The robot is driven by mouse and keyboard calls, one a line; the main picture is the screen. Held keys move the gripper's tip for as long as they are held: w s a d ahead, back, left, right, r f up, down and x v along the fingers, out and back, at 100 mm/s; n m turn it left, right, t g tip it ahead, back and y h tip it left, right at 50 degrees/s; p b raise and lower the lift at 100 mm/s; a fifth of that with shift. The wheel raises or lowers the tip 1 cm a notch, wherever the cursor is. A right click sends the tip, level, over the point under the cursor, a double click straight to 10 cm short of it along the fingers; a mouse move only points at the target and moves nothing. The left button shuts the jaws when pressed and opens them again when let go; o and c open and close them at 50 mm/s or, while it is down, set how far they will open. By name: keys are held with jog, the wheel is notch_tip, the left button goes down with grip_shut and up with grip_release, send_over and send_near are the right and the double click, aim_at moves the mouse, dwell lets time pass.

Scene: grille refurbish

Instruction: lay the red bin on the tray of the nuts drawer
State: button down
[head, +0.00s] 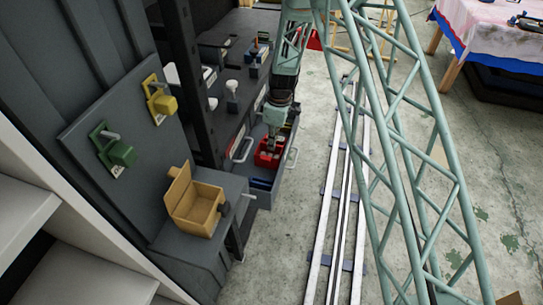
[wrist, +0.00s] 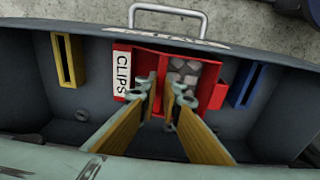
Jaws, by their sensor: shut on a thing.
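The red bin (wrist: 203,85) is in the wrist view, with a white CLIPS label on its left side and grey pieces in its right compartment. It is inside the open drawer (wrist: 262,112), over the drawer's floor; whether it touches the floor I cannot tell. My gripper (wrist: 166,98) reaches down into the drawer and is shut on the bin's middle wall. In the head view the red bin (head: 267,158) shows below my gripper (head: 272,143), within the pulled-out drawer (head: 280,185). The lettering on the drawer's front is not readable.
A yellow slotted piece (wrist: 67,62) and a blue one (wrist: 247,86) flank the bin in the drawer. The drawer's handle (wrist: 168,10) is at the front. A tan open box (head: 197,207) stands on a ledge nearby. My rail's floor is clear.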

jog(key=shift+f, duration=0.1)
dwell(0.6)
jog(key=c, duration=2.7)
grip_release()
jog(key=shift+c, duration=0.2)
jog(key=shift+o, duration=0.3)
jog(key=o, duration=0.5)
jog(key=shift+s+d+r+p, duration=0.1)
jog(key=shift+r+p, duration=0.15)
jog(key=shift+r, duration=0.9)
jog(key=shift+w+d+r+p, duration=0.15)
jog(key=shift+r+p, duration=0.15)
jog(key=shift+r, duration=0.9)
jog(key=shift+s+d+r+p, duration=0.15)
jog(key=shift+r+p, duration=0.1)
jog(key=shift+r, duration=0.9)
